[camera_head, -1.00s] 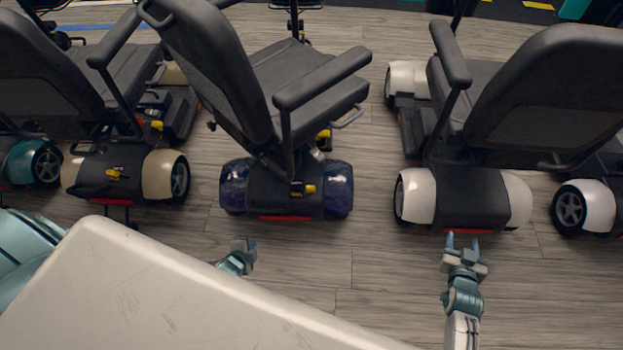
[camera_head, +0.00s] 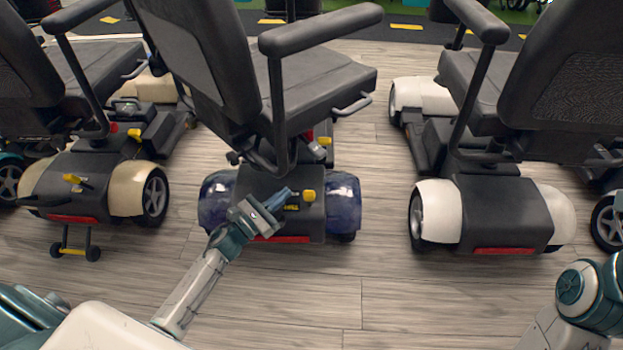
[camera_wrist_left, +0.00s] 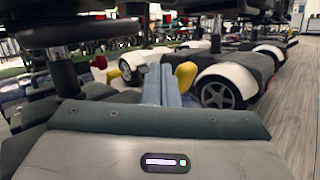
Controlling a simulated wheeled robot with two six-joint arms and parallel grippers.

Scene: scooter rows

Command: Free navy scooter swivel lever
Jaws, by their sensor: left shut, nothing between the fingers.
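The navy scooter (camera_head: 344,203) stands in the middle of the head view, its back towards me, with glossy dark blue rear fenders. A yellow knob (camera_head: 309,196) stands on its black rear cover, and another yellow part (camera_head: 324,141) shows under its seat. I cannot tell for sure which is the swivel lever. My left gripper (camera_head: 277,199) is shut and empty over the rear cover, just left of the knob in the picture. In the left wrist view the shut fingers (camera_wrist_left: 161,84) point forward, with a yellow part (camera_wrist_left: 186,76) just to their right. My right gripper is out of view.
The navy scooter's seat and armrest (camera_head: 320,30) overhang the area ahead of my left gripper. A beige-fendered scooter (camera_head: 129,190) stands on the left, a white-fendered one (camera_head: 437,211) on the right. Floor is clear between the scooters and in front.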

